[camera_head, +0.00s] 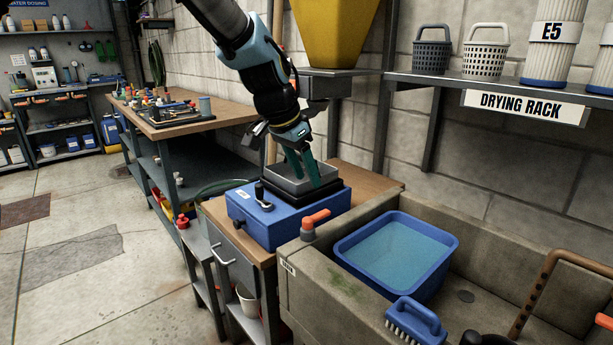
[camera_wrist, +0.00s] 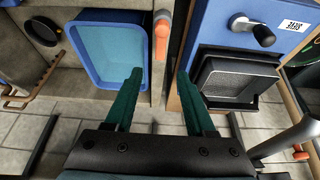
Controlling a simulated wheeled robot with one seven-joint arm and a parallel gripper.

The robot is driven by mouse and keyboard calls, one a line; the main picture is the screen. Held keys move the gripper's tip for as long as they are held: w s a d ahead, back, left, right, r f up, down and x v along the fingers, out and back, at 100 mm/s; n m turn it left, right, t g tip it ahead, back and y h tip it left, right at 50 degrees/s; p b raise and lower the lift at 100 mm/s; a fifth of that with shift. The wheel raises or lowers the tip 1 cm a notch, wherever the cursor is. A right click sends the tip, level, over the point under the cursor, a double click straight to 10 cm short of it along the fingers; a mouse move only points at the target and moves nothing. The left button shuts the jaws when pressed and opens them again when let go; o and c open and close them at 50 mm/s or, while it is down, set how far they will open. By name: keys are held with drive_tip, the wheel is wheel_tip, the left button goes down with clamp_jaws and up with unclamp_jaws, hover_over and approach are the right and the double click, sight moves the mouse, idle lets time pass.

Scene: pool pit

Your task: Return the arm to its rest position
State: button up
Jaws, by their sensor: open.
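My arm (camera_head: 265,75) reaches down from the top of the head view, bent at the wrist. My gripper (camera_head: 306,184) points downward, its two teal fingers apart and nothing between them. In the head view it overlaps a grey tray (camera_head: 274,180) on top of a blue box-shaped device (camera_head: 283,226); I cannot tell whether it touches. In the wrist view my gripper (camera_wrist: 160,74) is open, with the sink side to the left and the blue device (camera_wrist: 243,26) to the right.
A yellow hopper (camera_head: 328,30) hangs close beside my arm. A stone sink (camera_head: 330,300) holds a blue basin of water (camera_head: 350,255) and a blue brush (camera_head: 417,320). The drying rack shelf (camera_head: 450,82) bears baskets and filters. A workbench (camera_head: 165,122) stands behind; the floor (camera_head: 80,215) at left is open.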

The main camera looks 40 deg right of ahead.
drive_tip(key=w+a+f+n+t+y+p, duration=0.1)
drive_tip(key=w+a+n, duration=0.3)
drive_tip(key=a, duration=0.7)
drive_tip(key=w+a+f+n+t+y+p, duration=0.1)
drive_tip(key=w+a+n, duration=0.3)
drive_tip(key=a, duration=0.6)
drive_tip(key=s+a+n+y+p, duration=0.1)
drive_tip(key=a+n, duration=0.3)
drive_tip(key=a, duration=0.7)
drive_tip(key=s+a+f+n+y+p, duration=0.1)
drive_tip(key=s+a+n, duration=0.2)
drive_tip(key=a, duration=0.9)
drive_tip(key=shift+s+a+f+n+g, duration=0.2)
drive_tip(key=shift+s+f+n+g, duration=0.1)
drive_tip(key=shift+n, duration=0.4)
